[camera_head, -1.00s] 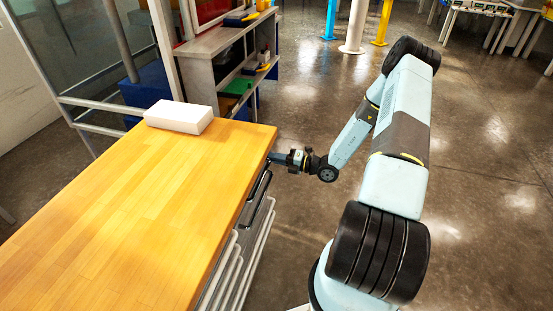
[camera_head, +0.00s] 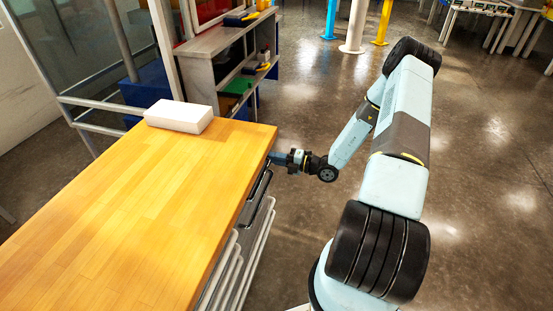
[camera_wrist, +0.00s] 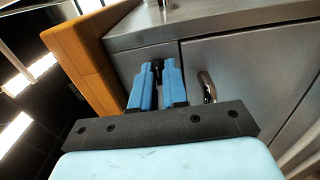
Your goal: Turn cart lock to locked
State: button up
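The cart (camera_head: 130,210) has a wooden top and a grey metal front with drawers. In the wrist view its metal front (camera_wrist: 240,60) fills the upper right. A small dark knob, which looks like the cart lock (camera_wrist: 157,66), sits on this front. My gripper (camera_wrist: 159,68) has its two blue fingers on either side of the knob, with the tips close against it. In the head view my gripper (camera_head: 274,157) is at the cart's side, just below the far right corner of the top. The knob is hidden there, and its turn position cannot be read.
A curved metal handle (camera_wrist: 207,86) is just right of the fingers in the wrist view. A white block (camera_head: 179,117) lies on the cart top. A grey shelf unit (camera_head: 205,45) stands behind the cart. The floor to the right is open.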

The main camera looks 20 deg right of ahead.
jog(key=o, duration=0.4)
jog(key=v, duration=1.3)
jog(key=shift+s+d, duration=0.15)
jog(key=shift+d, duration=0.2)
jog(key=s+a+r+n+g+h, duration=0.2)
jog(key=a+r+n+g, duration=0.15)
jog(key=r+n, duration=0.45)
jog(key=s+a+r+n+g+h, duration=0.2)
jog(key=s+a+r+n+g, duration=0.15)
jog(key=r+n, duration=0.5)
jog(key=s+a+r+n+g+h, duration=0.1)
jog(key=a+r+n+g+h, duration=0.2)
jog(key=r+n, duration=0.5)
jog(key=s+r+n+t+h, duration=0.2)
jog(key=s+r+n, duration=0.4)
jog(key=r, duration=0.1)
jog(key=s+a+r+n+t+h, duration=0.1)
jog(key=s+r+n+h, duration=0.2)
jog(key=s+r+n, duration=0.3)
jog(key=s+r+n+t+h, duration=0.2)
jog(key=s+r+n+h, duration=0.1)
jog(key=s+r+n, duration=0.3)
jog(key=shift+a+r+n+t, duration=0.15)
jog(key=shift+a+r, duration=0.05)
jog(key=shift+r, duration=0.3)
jog(key=shift+a+r+n+t, duration=0.1)
jog(key=shift+a+r+t, duration=0.1)
jog(key=shift+r, duration=0.3)
